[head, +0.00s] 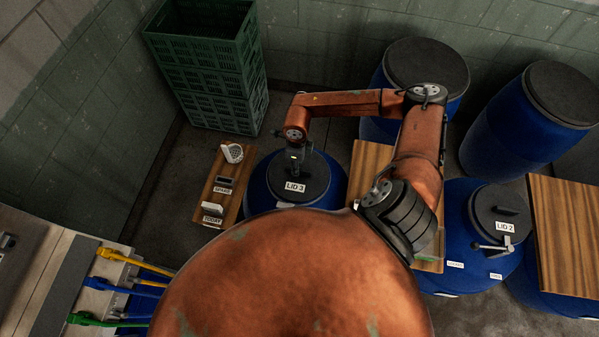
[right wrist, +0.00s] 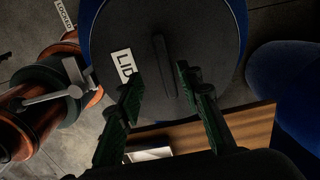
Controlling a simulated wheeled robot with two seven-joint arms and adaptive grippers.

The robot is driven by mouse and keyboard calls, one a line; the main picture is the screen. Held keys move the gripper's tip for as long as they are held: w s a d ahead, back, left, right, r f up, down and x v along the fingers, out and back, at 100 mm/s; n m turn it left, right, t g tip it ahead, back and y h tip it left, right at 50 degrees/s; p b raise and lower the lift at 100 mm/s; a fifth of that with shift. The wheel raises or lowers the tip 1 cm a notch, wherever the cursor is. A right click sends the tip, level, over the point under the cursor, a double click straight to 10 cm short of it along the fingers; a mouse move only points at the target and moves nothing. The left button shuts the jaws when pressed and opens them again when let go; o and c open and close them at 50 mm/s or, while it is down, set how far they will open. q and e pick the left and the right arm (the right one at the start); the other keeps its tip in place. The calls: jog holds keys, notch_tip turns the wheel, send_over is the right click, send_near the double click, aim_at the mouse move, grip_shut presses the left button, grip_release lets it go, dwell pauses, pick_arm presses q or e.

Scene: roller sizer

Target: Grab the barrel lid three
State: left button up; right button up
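Barrel lid three (head: 312,180) is a round dark lid with a white "LID 3" label, on a blue barrel (head: 258,187). My right gripper (head: 296,170) hangs over it, pointing down. In the right wrist view the lid (right wrist: 215,35) fills the upper middle, with a raised bar handle (right wrist: 164,66) across it. The open fingers of the right gripper (right wrist: 158,75) stand either side of the handle's line. I cannot tell whether the tips reach handle height. One finger partly covers the label (right wrist: 124,64). My left gripper is not in view.
A wooden board (head: 370,160) lies right of the barrel, another (head: 570,235) at far right. The barrel with lid two (head: 497,208) and other blue barrels (head: 500,140) stand right. Green crates (head: 215,75) stand behind left; a small board (head: 232,195) holds signs. A metal lever (right wrist: 60,92) sits beside the lid.

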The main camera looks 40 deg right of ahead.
jog(key=f, duration=0.1)
jog(key=f+p, duration=0.1)
jog(key=f, duration=0.1)
jog(key=f+p, duration=0.1)
jog(key=shift+w+d+f, duration=0.15)
jog(key=shift+d+f, duration=0.1)
jog(key=shift+d, duration=0.15)
jog(key=shift+f, duration=0.35)
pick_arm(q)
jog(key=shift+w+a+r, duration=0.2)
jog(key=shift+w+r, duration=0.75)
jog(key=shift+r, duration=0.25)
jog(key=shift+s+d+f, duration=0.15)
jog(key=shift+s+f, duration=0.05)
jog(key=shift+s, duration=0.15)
pick_arm(e)
jog(key=shift+f, duration=0.1)
jog(key=shift+c, duration=0.6)
grip_shut()
